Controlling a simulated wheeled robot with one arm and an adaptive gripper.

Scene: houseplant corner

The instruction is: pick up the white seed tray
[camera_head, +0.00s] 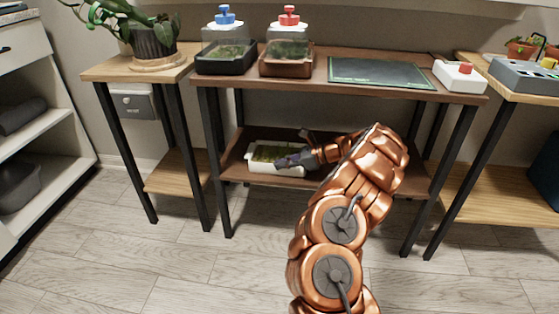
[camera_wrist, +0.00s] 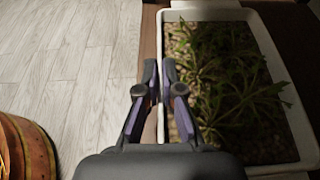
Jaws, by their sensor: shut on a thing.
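The white seed tray (camera_head: 275,171) is on the lower shelf of the middle table, with soil and green seedlings in it. In the wrist view, the tray (camera_wrist: 272,55) fills the right half, its long side running away from the camera. My gripper (camera_head: 284,161) reaches in from the right in the head view. In the wrist view, my gripper (camera_wrist: 159,75) has its fingers closed on the tray's near long rim, one finger outside and one over the soil. The fingers hide part of that rim. I cannot tell whether the tray is off the shelf.
The tabletop (camera_head: 262,86) is close above the lower shelf (camera_head: 236,165). It carries a blue-knobbed covered tray (camera_head: 225,50), a red-knobbed one (camera_head: 287,52), a dark green mat (camera_head: 380,72) and a white red-button box (camera_head: 460,75). Black table legs (camera_head: 214,165) flank the shelf. The floor in front is clear.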

